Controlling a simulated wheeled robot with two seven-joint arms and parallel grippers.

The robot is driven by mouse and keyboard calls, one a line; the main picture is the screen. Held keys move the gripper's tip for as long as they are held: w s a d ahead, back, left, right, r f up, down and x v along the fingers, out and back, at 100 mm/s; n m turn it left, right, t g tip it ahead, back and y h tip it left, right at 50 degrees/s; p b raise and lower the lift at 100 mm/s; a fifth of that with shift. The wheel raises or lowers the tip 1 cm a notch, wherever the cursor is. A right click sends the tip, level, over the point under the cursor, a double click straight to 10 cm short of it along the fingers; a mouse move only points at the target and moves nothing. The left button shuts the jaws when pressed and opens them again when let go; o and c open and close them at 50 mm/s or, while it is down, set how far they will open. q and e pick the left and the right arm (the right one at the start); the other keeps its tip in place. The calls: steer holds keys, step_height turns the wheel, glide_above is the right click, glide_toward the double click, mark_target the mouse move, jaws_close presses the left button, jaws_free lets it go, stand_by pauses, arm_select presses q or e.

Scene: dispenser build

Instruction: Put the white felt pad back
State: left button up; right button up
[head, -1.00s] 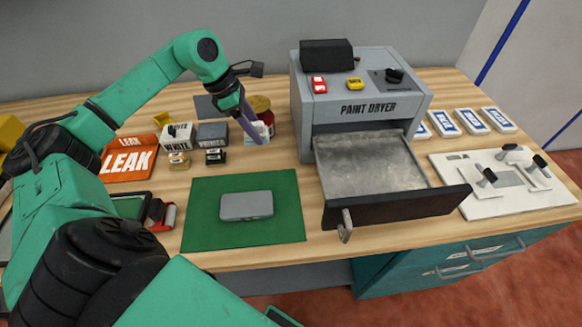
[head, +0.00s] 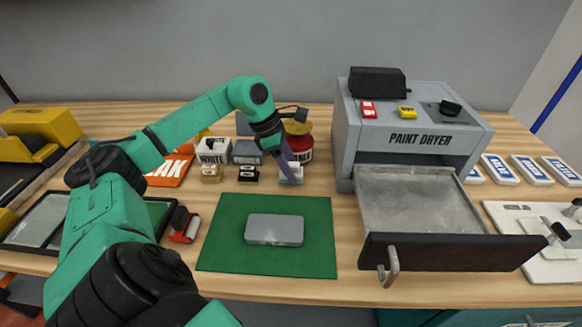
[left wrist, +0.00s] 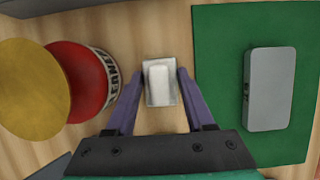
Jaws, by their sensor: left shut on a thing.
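A small white block, which looks like the white felt pad (left wrist: 158,77), sits between the purple fingers of my left gripper (left wrist: 161,84) in the left wrist view. A paler square piece shows around or under it; I cannot tell whether they are joined. In the head view my left gripper (head: 290,172) points down at this white piece (head: 291,177), just behind the green mat and in front of the red jar. The gripper is shut on it. Whether the pad touches the table is hard to tell. My right gripper is not in view.
A red jar with a yellow lid (head: 299,146) stands close behind. A grey tin (head: 274,230) lies on the green mat (head: 225,255). Small labelled boxes (head: 213,151) stand to the left.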

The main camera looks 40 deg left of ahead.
arm_select(q)
steer(key=shift+f+b, duration=0.45)
steer(key=shift+f, duration=0.1)
steer(key=o, duration=1.4)
steer(key=shift+c, duration=0.2)
steer(key=shift+o, duration=0.4)
steer(key=shift+o, duration=0.6)
steer(key=shift+r+p, duration=3.65)
steer(key=shift+r, duration=0.45)
steer(key=shift+f, duration=0.1)
